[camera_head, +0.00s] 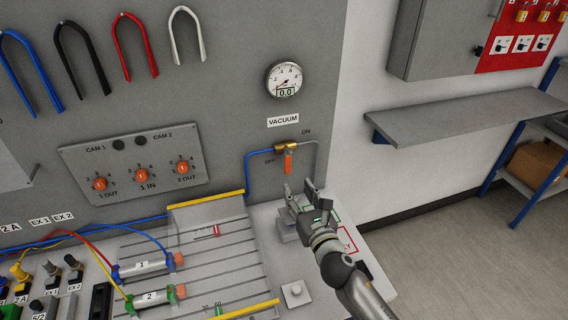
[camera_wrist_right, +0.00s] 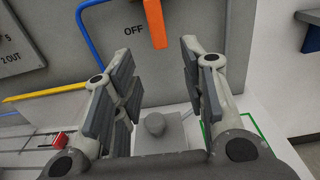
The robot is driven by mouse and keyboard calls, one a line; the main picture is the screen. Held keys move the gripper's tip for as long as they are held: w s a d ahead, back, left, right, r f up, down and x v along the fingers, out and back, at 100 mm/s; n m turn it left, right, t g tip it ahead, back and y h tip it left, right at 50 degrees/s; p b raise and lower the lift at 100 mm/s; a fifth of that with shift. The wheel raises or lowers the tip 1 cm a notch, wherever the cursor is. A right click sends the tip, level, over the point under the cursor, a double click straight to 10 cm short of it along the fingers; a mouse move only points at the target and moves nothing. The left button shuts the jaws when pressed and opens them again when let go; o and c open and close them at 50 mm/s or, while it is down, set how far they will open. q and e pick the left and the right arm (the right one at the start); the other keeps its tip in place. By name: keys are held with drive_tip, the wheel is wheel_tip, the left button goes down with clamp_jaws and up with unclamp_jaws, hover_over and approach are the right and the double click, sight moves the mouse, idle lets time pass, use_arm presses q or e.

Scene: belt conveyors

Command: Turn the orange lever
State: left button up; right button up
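The orange lever (camera_head: 288,162) hangs down from a brass valve (camera_head: 287,147) on the grey panel, between the OFF and ON labels and under the VACUUM label. It also shows at the top of the right wrist view (camera_wrist_right: 155,22), beside the OFF label. My right gripper (camera_head: 303,193) is below the lever, apart from it. In the right wrist view its two fingers (camera_wrist_right: 152,85) are spread wide with nothing between them, and the lever is beyond the fingertips. My left gripper is in neither view.
Blue tubing (camera_head: 247,170) runs to the valve from the left. A gauge (camera_head: 284,79) is above it. A grey block with a round knob (camera_wrist_right: 156,125) stands below my right gripper. A slotted plate (camera_head: 215,255) with cylinders lies left. A grey shelf (camera_head: 470,115) juts out at right.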

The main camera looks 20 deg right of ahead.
sight(288, 171)
drive_tip(key=shift+w+r, duration=0.45)
drive_tip(key=shift+r, duration=0.05)
drive_tip(key=w, duration=0.3)
drive_tip(key=shift+a+f+p, duration=0.1)
drive_tip(key=shift+f+p, duration=0.05)
drive_tip(key=shift+p, duration=0.25)
drive_tip(key=w, duration=0.4)
drive_tip(key=shift+w+f, duration=0.1)
drive_tip(key=shift+w, duration=0.35)
drive_tip(key=shift+w+f, duration=0.1)
drive_tip(key=shift+w, duration=0.25)
drive_tip(key=shift+a, duration=0.1)
drive_tip(key=c, duration=0.7)
clamp_jaws()
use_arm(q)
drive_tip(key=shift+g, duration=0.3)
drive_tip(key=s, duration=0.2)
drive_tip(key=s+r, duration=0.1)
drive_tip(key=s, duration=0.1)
